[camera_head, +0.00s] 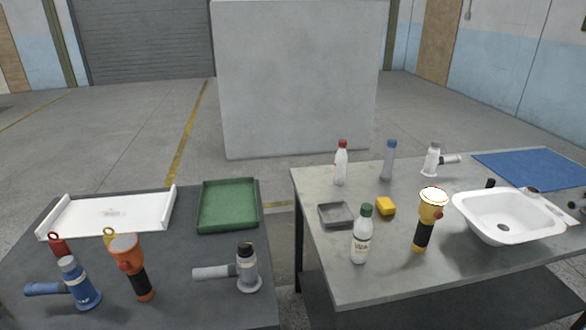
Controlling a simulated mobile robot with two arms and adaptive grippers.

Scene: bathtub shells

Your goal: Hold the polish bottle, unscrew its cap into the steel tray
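Three capped bottles stand upright on the right table, and I cannot tell for sure which is the polish bottle. The nearest is a white labelled bottle with a green cap (362,240). A white bottle with a red cap (341,166) and a grey-blue bottle with a blue cap (388,161) stand further back. All three have their caps on. A small square grey tray (325,221), which looks like the steel tray, lies just left of and behind the green-capped bottle. It looks empty. Neither gripper shows in the head view.
A yellow block (385,206), a yellow-black torch-like tool (424,226), a white basin (470,210) and a blue mat (525,168) are on the right table. The left table holds a white tray (75,212), a green tray (228,200) and several tools. A gap separates the tables.

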